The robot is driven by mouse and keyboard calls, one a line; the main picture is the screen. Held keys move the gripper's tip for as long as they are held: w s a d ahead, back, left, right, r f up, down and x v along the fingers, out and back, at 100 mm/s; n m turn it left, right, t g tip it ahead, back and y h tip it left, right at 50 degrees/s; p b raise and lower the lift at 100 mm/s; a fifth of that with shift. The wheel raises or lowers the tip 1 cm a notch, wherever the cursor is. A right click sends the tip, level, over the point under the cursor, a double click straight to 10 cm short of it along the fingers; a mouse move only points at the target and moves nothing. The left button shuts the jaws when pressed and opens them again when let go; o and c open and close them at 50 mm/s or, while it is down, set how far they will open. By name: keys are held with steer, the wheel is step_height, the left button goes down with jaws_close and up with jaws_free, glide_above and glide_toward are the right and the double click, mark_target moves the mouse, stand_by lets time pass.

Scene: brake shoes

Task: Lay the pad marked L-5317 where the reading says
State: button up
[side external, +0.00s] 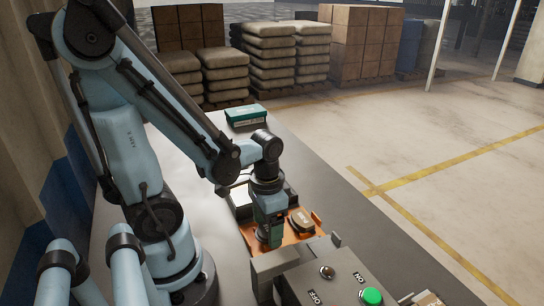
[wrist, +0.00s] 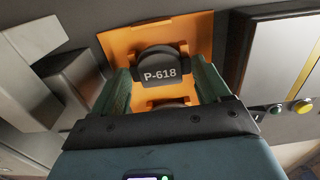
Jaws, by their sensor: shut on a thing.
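My gripper (side external: 270,238) is low over an orange tray (side external: 252,236), shut on a brake pad. In the side view a brown-topped pad (side external: 301,222) lies on the tray to the right of my gripper. I cannot read L-5317 anywhere.
A grey control box with a green button (side external: 372,296) stands at the front right. A dark tray or case with a pale panel (side external: 240,193) sits behind my gripper. A green box (side external: 246,114) is at the bench's far end. The bench between is clear.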

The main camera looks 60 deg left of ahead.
steer(key=o, duration=1.2)
steer(key=shift+r, duration=5.9)
steer(key=w+d+t, duration=0.4)
steer(key=w+t, duration=0.3)
steer(key=w, duration=0.1)
steer(key=shift+d, duration=0.2)
